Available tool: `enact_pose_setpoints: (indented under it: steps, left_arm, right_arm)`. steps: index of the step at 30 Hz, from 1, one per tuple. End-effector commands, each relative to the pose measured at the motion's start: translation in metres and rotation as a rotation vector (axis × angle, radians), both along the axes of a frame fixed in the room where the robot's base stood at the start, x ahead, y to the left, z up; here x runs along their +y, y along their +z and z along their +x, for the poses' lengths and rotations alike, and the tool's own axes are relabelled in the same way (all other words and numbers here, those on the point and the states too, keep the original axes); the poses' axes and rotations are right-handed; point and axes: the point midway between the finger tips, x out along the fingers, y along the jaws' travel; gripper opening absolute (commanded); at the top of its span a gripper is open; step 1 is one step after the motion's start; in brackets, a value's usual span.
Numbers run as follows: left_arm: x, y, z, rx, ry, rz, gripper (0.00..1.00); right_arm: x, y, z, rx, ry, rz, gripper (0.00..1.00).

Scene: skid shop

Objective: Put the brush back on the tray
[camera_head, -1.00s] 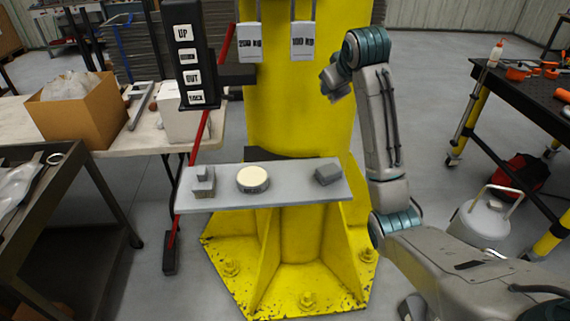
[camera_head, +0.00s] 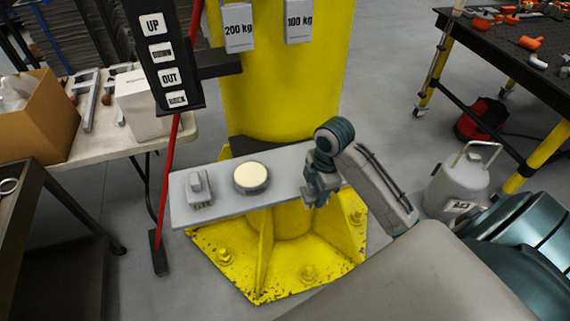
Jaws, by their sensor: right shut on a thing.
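The tray (camera_head: 222,207) is a grey shelf on the yellow column. A small grey piece with a bristle-like lower edge (camera_head: 199,190), which looks like the brush, stands at the tray's left end. A round tin with a cream top (camera_head: 251,178) sits right of it. My right gripper (camera_head: 316,198) points down over the tray's right end. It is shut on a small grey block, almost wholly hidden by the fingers. I cannot tell whether the block touches the tray. My left gripper is not in view.
The yellow column (camera_head: 285,95) stands behind the tray, with a black labelled control box (camera_head: 165,60) at upper left. A red bar (camera_head: 170,170) runs down left of the tray. A white canister (camera_head: 462,183) stands on the floor to the right.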

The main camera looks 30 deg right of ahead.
Motion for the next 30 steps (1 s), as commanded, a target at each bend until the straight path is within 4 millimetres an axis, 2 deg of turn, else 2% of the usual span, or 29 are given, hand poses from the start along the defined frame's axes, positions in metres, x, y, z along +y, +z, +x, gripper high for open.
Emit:
enact_pose_setpoints:
  steps: [2,5,9,15,21,25,30]
  left_arm:
    - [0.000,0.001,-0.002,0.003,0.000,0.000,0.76]
    - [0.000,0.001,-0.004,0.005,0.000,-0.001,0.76]
    - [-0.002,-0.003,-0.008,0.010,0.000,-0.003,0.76]
    - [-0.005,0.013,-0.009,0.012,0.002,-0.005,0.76]
    - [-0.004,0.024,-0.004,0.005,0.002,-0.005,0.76]
    - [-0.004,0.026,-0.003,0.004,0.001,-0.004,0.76]
    - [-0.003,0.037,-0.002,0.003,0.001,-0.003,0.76]
  right_arm:
    - [0.000,-0.001,0.000,0.003,0.009,-0.003,0.29]
    - [-0.003,-0.003,0.016,0.002,0.010,-0.005,0.29]
    - [-0.010,-0.007,0.053,0.002,0.009,-0.003,0.29]
    - [-0.020,-0.007,0.103,0.003,0.008,-0.001,0.29]
    - [-0.028,-0.012,0.139,0.004,0.009,-0.003,0.29]
    - [-0.030,-0.015,0.150,0.003,0.010,-0.004,0.29]
    - [-0.031,-0.027,0.151,0.007,0.011,-0.003,0.29]
